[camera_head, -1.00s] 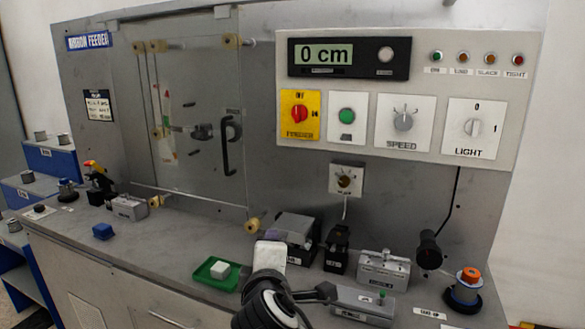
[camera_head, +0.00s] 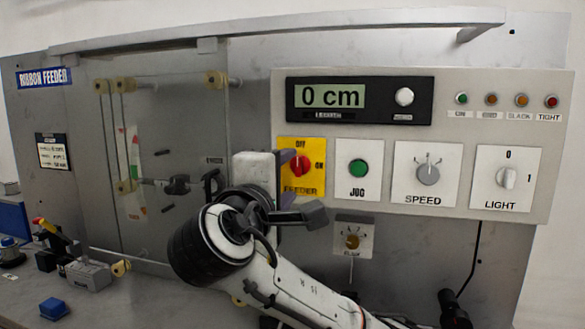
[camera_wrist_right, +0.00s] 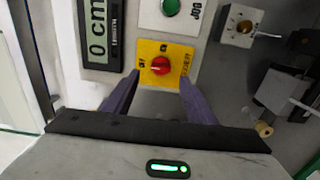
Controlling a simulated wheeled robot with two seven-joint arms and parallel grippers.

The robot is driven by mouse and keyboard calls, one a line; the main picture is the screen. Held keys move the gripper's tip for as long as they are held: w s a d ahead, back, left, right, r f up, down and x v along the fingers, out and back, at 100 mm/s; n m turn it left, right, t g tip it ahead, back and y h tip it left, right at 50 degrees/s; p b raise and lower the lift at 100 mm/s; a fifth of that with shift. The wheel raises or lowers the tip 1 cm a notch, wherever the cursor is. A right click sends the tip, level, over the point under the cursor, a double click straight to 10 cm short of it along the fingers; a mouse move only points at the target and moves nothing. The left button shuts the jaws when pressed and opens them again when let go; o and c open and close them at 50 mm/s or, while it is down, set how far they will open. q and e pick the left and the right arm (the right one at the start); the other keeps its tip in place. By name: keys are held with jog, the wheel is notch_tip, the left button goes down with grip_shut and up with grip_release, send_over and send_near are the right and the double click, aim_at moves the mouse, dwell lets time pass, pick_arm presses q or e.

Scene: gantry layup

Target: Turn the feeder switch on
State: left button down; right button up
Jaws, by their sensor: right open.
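The feeder switch is a red knob (camera_head: 299,165) on a yellow plate (camera_head: 316,185), marked OFF at the top and ON at the right. In the right wrist view the knob (camera_wrist_right: 160,66) shows whole, and its pale line seems to point to the OFF side. My right gripper (camera_head: 289,178) faces the panel just left of the knob in the head view and covers part of the yellow plate. In the wrist view its two purple fingers (camera_wrist_right: 159,84) are apart, with nothing between them; the knob lies just beyond their tips. My left gripper is not in view.
The green JOG button (camera_head: 358,168), SPEED dial (camera_head: 428,174) and LIGHT dial (camera_head: 506,178) sit to the right. The display (camera_head: 330,96) above reads 0 cm. A small dial (camera_head: 352,242) is below. A clear door with a black handle (camera_head: 212,184) is left.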

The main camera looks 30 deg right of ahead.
aim_at(297, 168)
jog(key=x, duration=0.5)
jog(key=shift+d+p, duration=0.15)
jog(key=shift+p, duration=0.25)
jog(key=shift+w+d, duration=0.3)
jog(key=shift+w, duration=0.1)
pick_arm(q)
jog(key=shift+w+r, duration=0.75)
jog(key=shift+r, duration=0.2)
pick_arm(e)
jog(key=shift+c, duration=0.3)
jog(key=c, duration=1)
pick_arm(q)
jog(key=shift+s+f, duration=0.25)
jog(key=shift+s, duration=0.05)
pick_arm(e)
jog(key=shift+f, duration=0.1)
